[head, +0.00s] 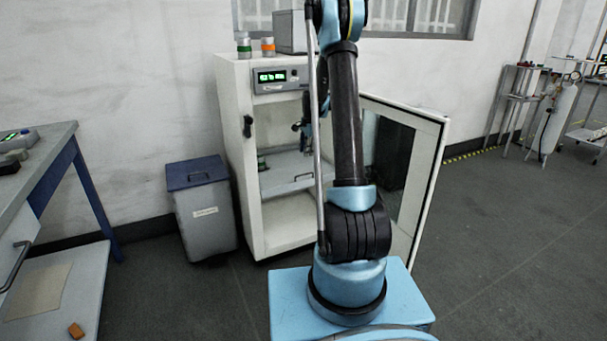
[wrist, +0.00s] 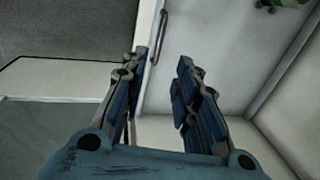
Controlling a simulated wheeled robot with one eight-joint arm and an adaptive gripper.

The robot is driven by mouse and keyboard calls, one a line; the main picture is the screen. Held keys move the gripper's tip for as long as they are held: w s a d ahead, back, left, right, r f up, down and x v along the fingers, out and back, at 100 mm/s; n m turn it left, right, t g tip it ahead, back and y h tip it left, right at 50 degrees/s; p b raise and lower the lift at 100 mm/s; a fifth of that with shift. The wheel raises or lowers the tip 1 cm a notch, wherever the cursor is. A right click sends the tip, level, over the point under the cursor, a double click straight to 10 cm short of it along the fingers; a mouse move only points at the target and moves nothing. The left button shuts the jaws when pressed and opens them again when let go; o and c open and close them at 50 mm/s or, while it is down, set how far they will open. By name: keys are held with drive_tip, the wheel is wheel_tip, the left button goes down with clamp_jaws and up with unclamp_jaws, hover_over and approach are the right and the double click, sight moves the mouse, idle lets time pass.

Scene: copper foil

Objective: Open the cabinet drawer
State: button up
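The white cabinet (head: 232,110) stands against the wall with its door (head: 431,160) swung open to the right. Inside is a pale drawer or tray (head: 275,182) with a bar handle (head: 303,177) on its front. Its handle also shows in the wrist view (wrist: 160,32), ahead of the gap between my fingers. My gripper (wrist: 164,65) is open and empty, its two fingers apart. In the head view my gripper (head: 303,127) is small and dark at the cabinet opening, above the drawer; my arm hides part of the interior.
A small green-banded item (head: 262,163) sits inside the cabinet at the left. A grey bin with a blue lid (head: 197,172) stands left of the cabinet. Jars (head: 268,47) and a grey box (head: 290,32) are on top. A workbench (head: 50,145) is at far left.

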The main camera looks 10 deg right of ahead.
drive_tip(key=f, duration=0.4)
drive_tip(key=w+f, duration=0.1)
drive_tip(key=f, duration=0.3)
drive_tip(key=w+f, duration=0.1)
drive_tip(key=f, duration=0.4)
drive_tip(key=shift+w+a, duration=0.2)
drive_tip(key=shift+a, duration=0.2)
drive_tip(key=shift+c, duration=0.3)
